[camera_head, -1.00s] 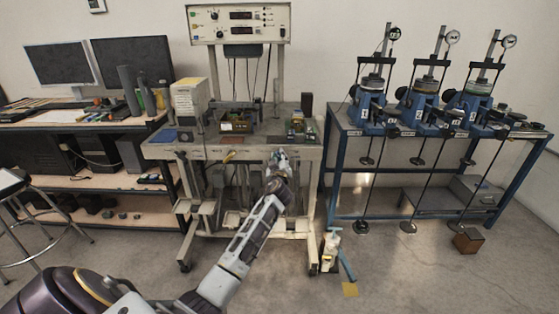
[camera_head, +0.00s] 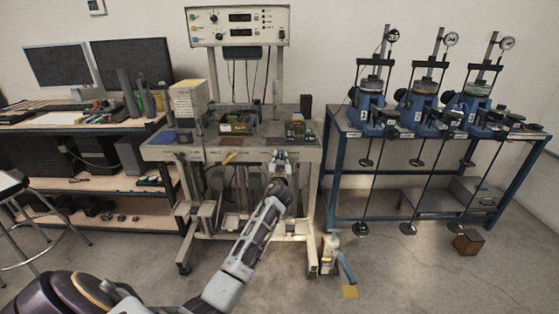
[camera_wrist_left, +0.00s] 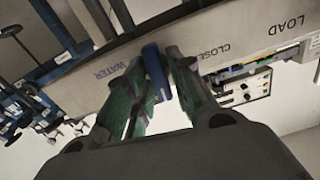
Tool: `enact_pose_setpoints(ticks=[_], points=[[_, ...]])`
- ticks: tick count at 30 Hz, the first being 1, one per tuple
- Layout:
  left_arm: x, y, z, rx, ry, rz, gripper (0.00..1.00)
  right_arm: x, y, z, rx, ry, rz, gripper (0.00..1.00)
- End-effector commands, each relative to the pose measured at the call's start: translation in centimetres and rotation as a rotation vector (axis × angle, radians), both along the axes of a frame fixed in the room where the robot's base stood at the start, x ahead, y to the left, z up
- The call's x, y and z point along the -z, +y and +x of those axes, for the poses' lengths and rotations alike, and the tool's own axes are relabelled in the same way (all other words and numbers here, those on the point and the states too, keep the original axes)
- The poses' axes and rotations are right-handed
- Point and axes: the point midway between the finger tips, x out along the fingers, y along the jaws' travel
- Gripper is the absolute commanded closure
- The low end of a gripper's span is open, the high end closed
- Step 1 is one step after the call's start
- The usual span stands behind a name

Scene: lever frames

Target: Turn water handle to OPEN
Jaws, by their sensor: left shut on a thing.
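The water handle (camera_wrist_left: 157,72) is a blue lever on the pale front panel (camera_wrist_left: 225,45) of the bench, seen in the left wrist view. The word WATER is printed on the left of it and CLOSE on the right. My left gripper (camera_wrist_left: 160,62) has its two green-padded fingers on either side of the lever and is shut on it. In the head view, my left gripper (camera_head: 279,156) is at the bench's front edge, right of its middle. It hides the handle there. My right gripper is in neither view.
The bench (camera_head: 200,152) carries a control box (camera_head: 238,25) on posts and small devices on its top. A blue-framed table (camera_head: 335,150) with several blue machines stands at the right. A desk with monitors (camera_head: 60,62) and a stool (camera_head: 12,185) are at the left.

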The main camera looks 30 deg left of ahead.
Motion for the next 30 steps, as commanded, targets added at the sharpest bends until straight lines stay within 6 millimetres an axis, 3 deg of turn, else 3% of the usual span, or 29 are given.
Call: enact_pose_setpoints(ticks=[18,30], points=[[0.2,-0.2,0.1,0.001,0.266,0.427,1.00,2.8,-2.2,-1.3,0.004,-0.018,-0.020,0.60],[0.4,-0.3,0.2,0.002,0.359,0.577,1.00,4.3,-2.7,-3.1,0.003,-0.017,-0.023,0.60]])
